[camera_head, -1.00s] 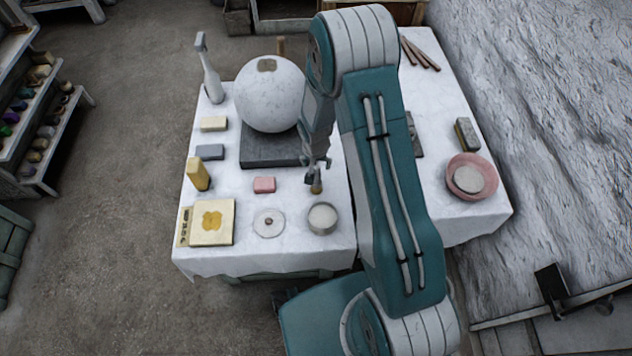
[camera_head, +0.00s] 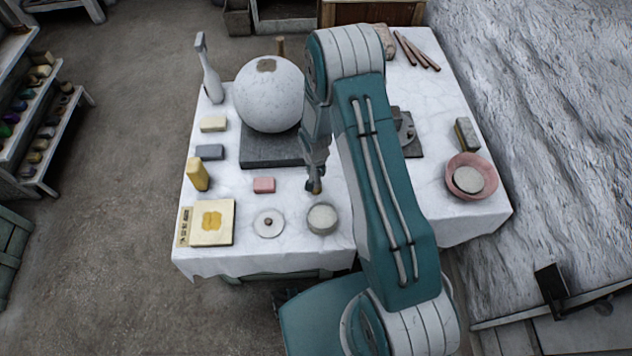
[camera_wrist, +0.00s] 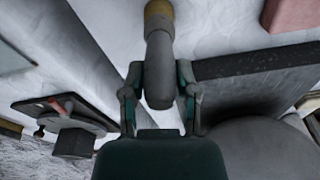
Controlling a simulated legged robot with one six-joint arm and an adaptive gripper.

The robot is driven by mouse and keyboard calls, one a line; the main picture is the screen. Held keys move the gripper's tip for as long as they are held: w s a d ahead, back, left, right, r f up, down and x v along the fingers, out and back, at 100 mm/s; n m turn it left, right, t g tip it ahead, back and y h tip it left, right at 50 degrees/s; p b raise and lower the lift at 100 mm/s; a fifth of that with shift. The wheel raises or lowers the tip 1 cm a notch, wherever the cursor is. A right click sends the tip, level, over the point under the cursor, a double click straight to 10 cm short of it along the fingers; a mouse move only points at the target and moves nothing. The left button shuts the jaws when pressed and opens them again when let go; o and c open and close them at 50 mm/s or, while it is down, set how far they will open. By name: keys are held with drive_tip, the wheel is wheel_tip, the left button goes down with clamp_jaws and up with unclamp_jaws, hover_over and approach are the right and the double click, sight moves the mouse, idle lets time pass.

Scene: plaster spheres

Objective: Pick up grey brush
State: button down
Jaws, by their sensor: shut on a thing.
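The grey brush (camera_wrist: 158,62) is between the fingers of my gripper (camera_wrist: 160,95) in the wrist view. It has a rounded grey body and a yellowish band at the end pointing away from the gripper. My gripper is shut on its grey part. In the head view my gripper (camera_head: 315,183) is low over the white-covered table, right of the pink block and behind the round bowl. The brush's tan end (camera_head: 317,189) shows just below the fingers. I cannot tell whether it touches the table.
A white sphere (camera_head: 269,94) on a dark slab (camera_head: 262,152) stands left of the gripper. A pink block (camera_head: 264,185), a round bowl (camera_head: 322,218) and a white lid (camera_head: 268,223) are close by. A pink dish (camera_head: 453,183) is at the right.

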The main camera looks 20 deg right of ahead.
drive_tip(key=shift+r, duration=0.3)
wheel_tip(320, 180, up, 2)
drive_tip(key=shift+r, duration=0.15)
drive_tip(key=s+a+r, duration=0.2)
drive_tip(key=s+r, duration=0.8)
drive_tip(key=s, duration=0.3)
drive_tip(key=shift+s+a, duration=0.35)
drive_tip(key=shift+s, duration=0.05)
